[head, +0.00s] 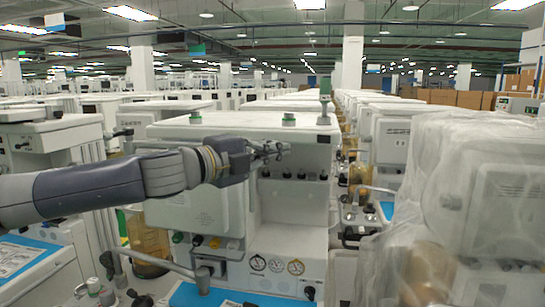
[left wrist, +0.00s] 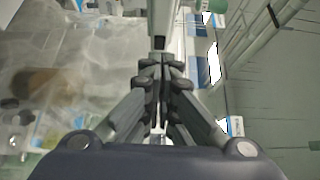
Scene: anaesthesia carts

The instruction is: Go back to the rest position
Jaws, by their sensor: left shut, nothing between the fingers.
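My left gripper (head: 272,151) reaches in from the left in the head view, level, in front of the upper part of an anaesthesia cart (head: 245,125). In the left wrist view the gripper (left wrist: 161,66) has its fingers together with nothing between them. Whether it touches the cart cannot be told. My right gripper does not show in either view.
A cart wrapped in clear plastic (head: 480,190) stands close on the right. Another cart (head: 50,140) stands on the left. Blue-topped work surfaces (head: 200,295) lie low in front. Rows of carts fill the hall behind, with a narrow gap right of the middle cart.

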